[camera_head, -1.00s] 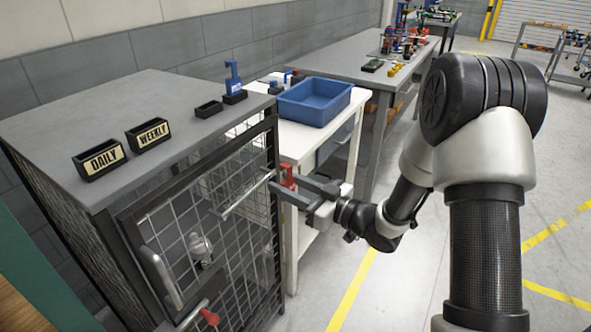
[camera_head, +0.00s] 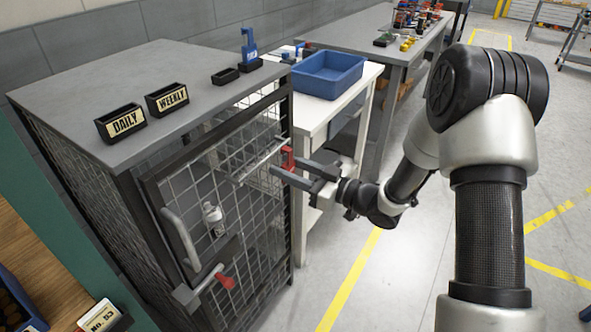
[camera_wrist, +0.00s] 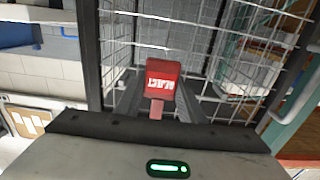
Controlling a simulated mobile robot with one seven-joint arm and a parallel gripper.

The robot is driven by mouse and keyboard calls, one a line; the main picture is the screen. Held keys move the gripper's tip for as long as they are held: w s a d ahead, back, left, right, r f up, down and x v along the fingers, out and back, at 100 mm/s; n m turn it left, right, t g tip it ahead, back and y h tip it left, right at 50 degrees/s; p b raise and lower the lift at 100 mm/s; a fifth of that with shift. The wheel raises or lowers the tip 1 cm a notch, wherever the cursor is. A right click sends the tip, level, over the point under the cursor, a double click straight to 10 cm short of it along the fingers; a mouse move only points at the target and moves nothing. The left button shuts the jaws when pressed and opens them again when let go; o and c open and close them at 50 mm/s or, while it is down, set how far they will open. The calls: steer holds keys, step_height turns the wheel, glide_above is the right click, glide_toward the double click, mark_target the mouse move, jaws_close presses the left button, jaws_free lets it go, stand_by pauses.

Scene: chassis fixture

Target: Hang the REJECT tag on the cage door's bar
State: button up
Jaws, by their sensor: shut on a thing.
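The red REJECT tag (camera_head: 287,157) is in my gripper (camera_head: 291,168), which is shut on it. In the wrist view the tag (camera_wrist: 162,77) shows between the fingers, its white lettering hard to read, with a narrow red part below. The cage door (camera_head: 215,205) is wire mesh in a dark frame. Its pale bar (camera_head: 258,165) runs along the upper front of the mesh. The tag is close to the bar's far right end; I cannot tell whether they touch.
The door has a grey handle (camera_head: 180,240) and a latch with a red knob (camera_head: 226,281). A small white bottle (camera_head: 213,219) is behind the mesh. DAILY (camera_head: 121,122) and WEEKLY (camera_head: 167,99) holders stand on the cage top. A blue bin (camera_head: 328,74) is on the white table behind.

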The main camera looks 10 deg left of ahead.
mark_target(263, 157)
steer(key=shift+x, duration=2.05)
steer(key=shift+f+b, duration=0.45)
steer(key=shift+f, duration=0.1)
steer(key=o, duration=1)
steer(key=p+v, duration=0.1)
steer(key=v, duration=1.6)
steer(key=shift+s+d+p, duration=0.1)
steer(key=shift+d+p, duration=0.15)
steer(key=shift+p, duration=0.05)
